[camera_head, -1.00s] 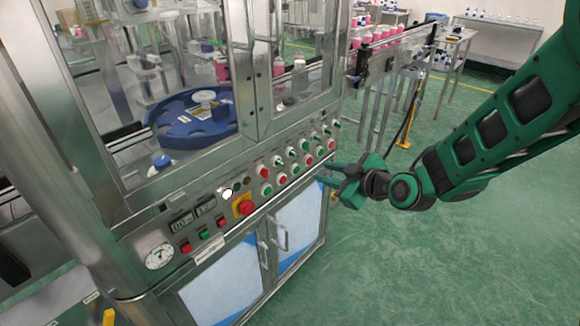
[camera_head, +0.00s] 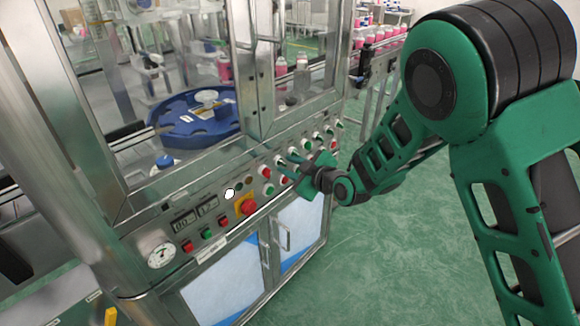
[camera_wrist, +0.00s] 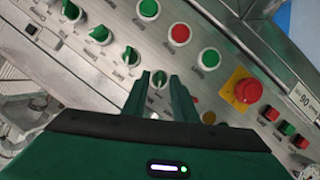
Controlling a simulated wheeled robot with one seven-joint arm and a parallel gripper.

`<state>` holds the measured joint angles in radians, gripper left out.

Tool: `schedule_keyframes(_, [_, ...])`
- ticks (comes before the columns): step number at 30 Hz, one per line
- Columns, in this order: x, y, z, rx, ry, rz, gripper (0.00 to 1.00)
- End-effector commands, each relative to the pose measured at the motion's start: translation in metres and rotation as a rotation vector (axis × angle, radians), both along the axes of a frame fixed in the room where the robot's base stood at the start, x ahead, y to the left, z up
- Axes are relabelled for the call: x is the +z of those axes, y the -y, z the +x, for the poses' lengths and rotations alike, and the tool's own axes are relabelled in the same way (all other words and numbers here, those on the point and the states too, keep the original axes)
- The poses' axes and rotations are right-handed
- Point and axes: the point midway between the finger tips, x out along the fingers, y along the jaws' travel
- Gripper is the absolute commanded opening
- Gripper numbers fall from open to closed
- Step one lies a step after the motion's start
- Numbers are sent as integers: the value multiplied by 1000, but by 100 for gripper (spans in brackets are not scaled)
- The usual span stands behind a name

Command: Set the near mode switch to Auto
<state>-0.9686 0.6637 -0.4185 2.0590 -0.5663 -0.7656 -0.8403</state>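The near mode switch (camera_wrist: 159,79) is a green-handled knob at the near end of a row of green switches. In the wrist view it shows between the two fingertips of my gripper (camera_wrist: 160,86). The fingers are apart, with a gap on either side of the knob, and I cannot tell contact. In the head view my gripper (camera_head: 285,168) is at the panel face, its fingertips over the near end of the switch row, and they partly hide the knob there. The switch's label and exact setting are too small to read.
Beside the switch are more green switches (camera_wrist: 130,56), a red button (camera_wrist: 180,34) and a green button (camera_wrist: 208,59). A red emergency stop (camera_head: 247,206) on a yellow plate stands lower left. Glass doors with steel frames (camera_head: 262,70) rise above the panel. Green floor to the right is clear.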

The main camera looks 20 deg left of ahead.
Motion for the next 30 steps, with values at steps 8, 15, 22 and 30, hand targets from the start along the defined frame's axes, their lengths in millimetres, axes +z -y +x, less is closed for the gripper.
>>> schedule_keyframes(8, [-2, -6, 4, 0, 1, 0, 26])
schedule_keyframes(15, [-2, -6, 4, 0, 1, -1, 0])
schedule_keyframes(22, [-2, -5, 4, -1, -2, 1, 0])
schedule_keyframes(30, [-1, -4, 5, -2, -67, 29, 0])
